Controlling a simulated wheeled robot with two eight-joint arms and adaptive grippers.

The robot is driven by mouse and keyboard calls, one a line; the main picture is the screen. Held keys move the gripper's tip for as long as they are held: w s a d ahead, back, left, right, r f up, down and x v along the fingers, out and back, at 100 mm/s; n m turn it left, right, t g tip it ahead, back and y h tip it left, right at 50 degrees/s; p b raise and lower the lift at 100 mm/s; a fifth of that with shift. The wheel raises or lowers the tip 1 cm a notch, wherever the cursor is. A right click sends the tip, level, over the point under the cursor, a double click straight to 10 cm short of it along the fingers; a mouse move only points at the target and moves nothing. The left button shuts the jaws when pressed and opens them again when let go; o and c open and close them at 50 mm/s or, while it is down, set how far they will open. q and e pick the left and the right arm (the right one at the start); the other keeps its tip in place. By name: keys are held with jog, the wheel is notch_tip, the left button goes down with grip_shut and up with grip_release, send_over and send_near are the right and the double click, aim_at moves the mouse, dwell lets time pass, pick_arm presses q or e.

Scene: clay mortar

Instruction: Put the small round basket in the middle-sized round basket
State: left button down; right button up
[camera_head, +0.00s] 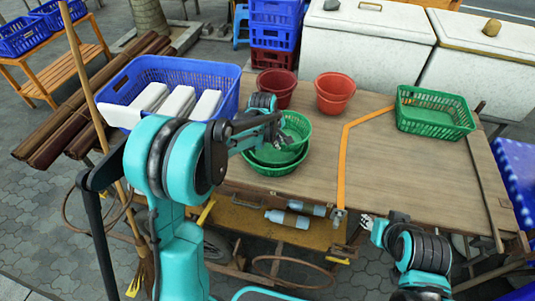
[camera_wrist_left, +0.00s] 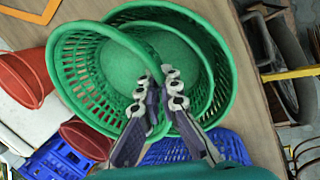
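The small round basket (camera_wrist_left: 92,75) is green and slatted. In the left wrist view it is tilted and overlaps the opening of the middle-sized round basket (camera_wrist_left: 190,48). That one appears to sit inside a wider green round basket (camera_wrist_left: 228,75). In the head view the green baskets (camera_head: 278,168) are together at the table's front left, partly behind my left arm. My left gripper (camera_wrist_left: 160,82) is shut on the small basket's rim, one finger on each side. It also shows in the head view (camera_head: 275,128). My right gripper (camera_head: 366,221) is low by the front edge, its opening unclear.
Two red pots (camera_head: 334,92) stand behind the baskets. A blue crate (camera_head: 185,72) with white blocks is at the left. A green rectangular basket (camera_head: 434,112) stands at the back right. An orange strap (camera_head: 343,150) crosses the wooden table (camera_head: 420,180); its right half is mostly clear.

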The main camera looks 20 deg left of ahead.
pick_arm(q)
jog(key=a+f+b, duration=0.1)
jog(key=f, duration=0.1)
jog(key=a+f+b, duration=0.1)
jog(key=a+f, duration=0.1)
jog(key=a+f+b, duration=0.1)
jog(key=f, duration=0.2)
jog(key=shift+w+a, duration=0.25)
jog(key=shift+r, duration=0.1)
jog(key=shift+f+b, duration=0.5)
jog(key=shift+f, duration=0.15)
jog(key=c, duration=2)
grip_release()
jog(key=shift+r, duration=0.1)
